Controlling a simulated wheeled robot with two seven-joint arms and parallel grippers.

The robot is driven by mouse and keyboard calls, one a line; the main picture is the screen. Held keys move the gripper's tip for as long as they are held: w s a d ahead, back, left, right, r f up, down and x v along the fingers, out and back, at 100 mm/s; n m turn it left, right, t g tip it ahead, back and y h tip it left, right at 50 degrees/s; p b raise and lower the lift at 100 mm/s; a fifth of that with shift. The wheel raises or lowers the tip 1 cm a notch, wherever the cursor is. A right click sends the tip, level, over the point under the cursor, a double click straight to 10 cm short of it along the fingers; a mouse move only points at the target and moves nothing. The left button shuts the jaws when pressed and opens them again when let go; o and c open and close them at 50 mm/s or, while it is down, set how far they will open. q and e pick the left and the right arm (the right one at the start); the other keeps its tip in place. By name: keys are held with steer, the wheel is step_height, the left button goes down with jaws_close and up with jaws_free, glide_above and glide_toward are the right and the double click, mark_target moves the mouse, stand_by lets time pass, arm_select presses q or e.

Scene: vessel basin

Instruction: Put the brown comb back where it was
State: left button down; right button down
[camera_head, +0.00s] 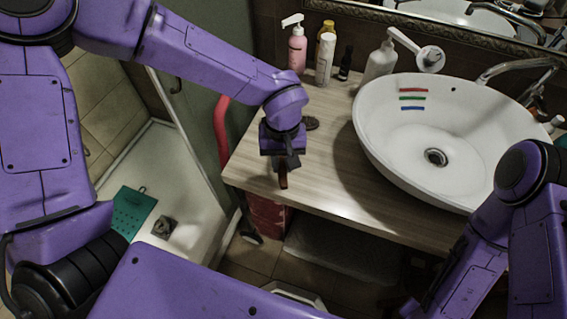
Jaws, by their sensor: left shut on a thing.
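My left gripper (284,166) points down over the front left part of the wooden counter (335,190), left of the basin. It is shut on a small brown thing, apparently the brown comb (283,181). Only a narrow end of the comb shows below the fingers; the rest is hidden. I cannot tell whether the comb touches the counter. My right arm comes in at the lower right, and its gripper is out of view.
A white basin (385,150) with red, green and blue strips inside fills the counter's right. Several bottles, including a pink one (297,52), stand along the back. A dark round object (311,123) lies behind my left wrist. The counter's front middle is clear.

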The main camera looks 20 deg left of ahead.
mark_target(283, 169)
arm_select(q)
steer(key=f, duration=0.1)
steer(key=w+f, duration=0.1)
steer(key=f, duration=0.1)
steer(key=f+p, duration=0.1)
steer(key=shift+w+a+f, duration=0.2)
steer(key=shift+w+f, duration=0.1)
steer(key=shift+f, duration=0.3)
steer(key=shift+s+f, duration=0.1)
steer(key=shift+f, duration=0.15)
steer(key=c, duration=1.1)
jaws_free()
steer(key=shift+o, duration=0.6)
steer(key=shift+d, duration=0.1)
steer(key=shift+f, duration=0.1)
steer(key=shift+s, duration=0.15)
